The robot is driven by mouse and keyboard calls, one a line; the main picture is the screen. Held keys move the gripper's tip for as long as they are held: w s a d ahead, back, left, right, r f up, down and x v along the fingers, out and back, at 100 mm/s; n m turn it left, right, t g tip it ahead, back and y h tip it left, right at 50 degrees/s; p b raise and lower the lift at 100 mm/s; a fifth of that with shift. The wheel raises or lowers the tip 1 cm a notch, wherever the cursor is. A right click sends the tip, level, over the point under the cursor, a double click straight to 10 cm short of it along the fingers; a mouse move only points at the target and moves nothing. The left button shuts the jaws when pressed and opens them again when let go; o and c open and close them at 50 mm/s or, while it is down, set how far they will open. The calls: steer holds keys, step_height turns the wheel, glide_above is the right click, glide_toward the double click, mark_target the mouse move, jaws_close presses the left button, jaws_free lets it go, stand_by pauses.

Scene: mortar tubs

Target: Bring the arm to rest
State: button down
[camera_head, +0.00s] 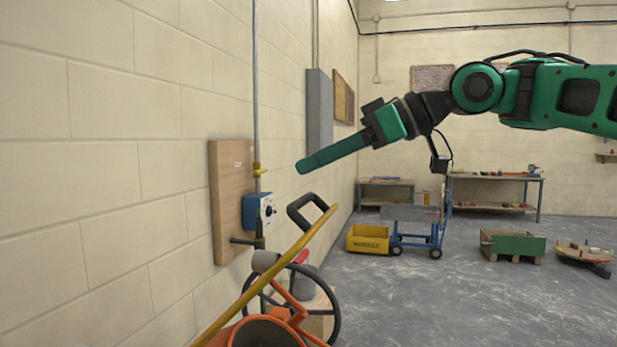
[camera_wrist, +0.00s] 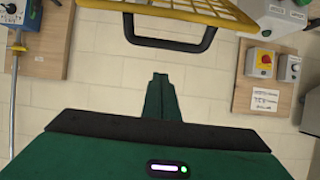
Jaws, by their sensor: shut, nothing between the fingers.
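My gripper (camera_head: 303,166) is held out in mid-air by my green arm, which comes in from the upper right in the head view. Its long green fingers are together, with nothing between them, and point left and slightly down toward the block wall. In the wrist view my gripper (camera_wrist: 159,78) shows shut and empty in front of the pale wall. The fingertips look apart from the wall and from everything else.
A blue control box (camera_head: 258,211) is on a wooden board (camera_head: 229,200) at the left wall. An orange mixer (camera_head: 266,332) with a handwheel stands below. A yellow bin (camera_head: 368,239), blue cart (camera_head: 414,226) and green crate (camera_head: 513,243) stand farther back.

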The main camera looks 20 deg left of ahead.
steer(key=d+f+v, duration=0.1)
steer(key=v, duration=0.5)
steer(key=w+d+f+m+t+h, duration=0.2)
steer(key=w+d+f+m+t, duration=0.1)
steer(key=w+d+f+m, duration=0.25)
steer(key=w+d+f+m+t+h, duration=0.2)
steer(key=w+d+f+m+t, duration=0.15)
steer(key=d+f, duration=0.45)
steer(key=s+d+f+m+h, duration=0.1)
steer(key=d+f+m+h, duration=0.3)
steer(key=d, duration=0.6)
steer(key=s+d+f+m+h, duration=0.1)
steer(key=d+f+m, duration=0.1)
steer(key=d+f, duration=0.6)
steer(key=s+d+f+m+g+h, duration=0.1)
steer(key=s+d+f+m+h, duration=0.2)
steer(key=s+d, duration=0.4)
steer(key=s+d+f+m+g, duration=0.1)
steer(key=s+d+f+m, duration=0.3)
steer(key=d, duration=0.5)
steer(key=s+d+f+m+g, duration=0.1)
steer(key=s+d+f+g, duration=0.1)
steer(key=s+f, duration=0.3)
steer(key=s+d+f+m+g, duration=0.1)
steer(key=s+d+f+m, duration=0.1)
steer(key=s, duration=1)
step_height(320, 180, down, 3)
steer(key=shift+s+d+r+g+h, duration=0.15)
steer(key=shift+s+d+g+h, duration=0.2)
steer(key=shift+d, duration=0.4)
